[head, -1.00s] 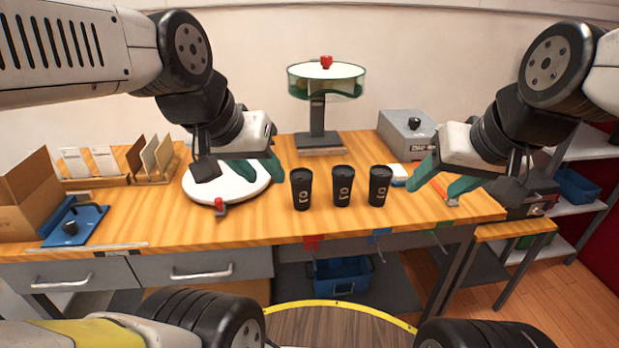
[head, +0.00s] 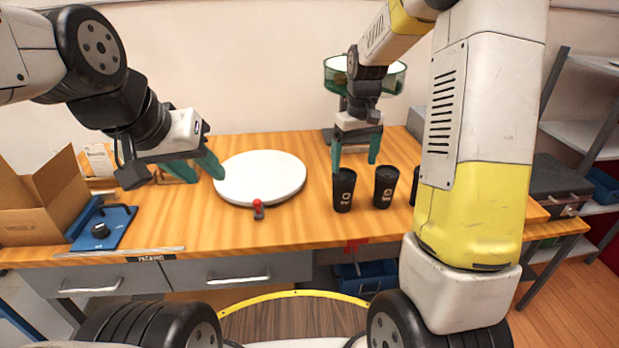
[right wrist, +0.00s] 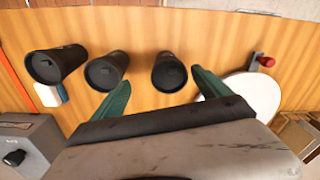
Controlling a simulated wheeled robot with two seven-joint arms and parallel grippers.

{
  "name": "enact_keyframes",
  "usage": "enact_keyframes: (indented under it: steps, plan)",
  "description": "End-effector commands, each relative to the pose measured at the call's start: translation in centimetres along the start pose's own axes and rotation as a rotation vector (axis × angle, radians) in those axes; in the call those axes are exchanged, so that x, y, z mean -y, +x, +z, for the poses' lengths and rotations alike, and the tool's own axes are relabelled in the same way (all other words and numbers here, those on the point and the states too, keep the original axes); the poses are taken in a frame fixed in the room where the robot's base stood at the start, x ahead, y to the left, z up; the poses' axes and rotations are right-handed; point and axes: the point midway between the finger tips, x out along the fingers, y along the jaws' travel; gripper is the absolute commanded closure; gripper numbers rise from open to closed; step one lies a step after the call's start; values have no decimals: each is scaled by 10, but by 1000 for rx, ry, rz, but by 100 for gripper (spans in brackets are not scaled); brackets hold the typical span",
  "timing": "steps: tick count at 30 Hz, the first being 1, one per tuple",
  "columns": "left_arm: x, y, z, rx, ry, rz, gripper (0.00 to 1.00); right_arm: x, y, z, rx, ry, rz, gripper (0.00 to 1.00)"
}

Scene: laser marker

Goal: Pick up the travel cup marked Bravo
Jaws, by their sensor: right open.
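Three black travel cups with small pale marks stand upright in a row on the wooden table: the left cup (head: 344,192), the middle cup (head: 385,188) and the right cup (head: 415,187), mostly hidden behind my right arm. I cannot read which is marked Bravo. My right gripper (head: 355,165) is open and empty, just above and behind the left and middle cups. In the right wrist view, the left cup (right wrist: 169,72) appears between the open fingers, nearer one finger; contact cannot be told. My left gripper (head: 208,178) is open and empty, left of the white disc.
A white round disc (head: 262,172) with a red knob (head: 258,208) lies left of the cups. A green-rimmed round stand (head: 392,78) is behind my right gripper. A cardboard box (head: 45,205) and a blue fixture (head: 103,230) are at left. The table front is clear.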

Motion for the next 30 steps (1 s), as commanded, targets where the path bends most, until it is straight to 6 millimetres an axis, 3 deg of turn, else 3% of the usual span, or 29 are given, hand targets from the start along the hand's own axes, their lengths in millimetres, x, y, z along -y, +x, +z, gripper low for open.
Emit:
enact_keyframes:
  steps: [6,21,30]
  plan:
    - [0,0,0,0,0,0,64,-6,26,-10,41,-21,7,13]
    - [0,0,0,0,0,0,64,-1,89,-3,43,-21,6,13]
    - [0,0,0,0,0,0,64,-2,100,-4,39,-21,7,13]
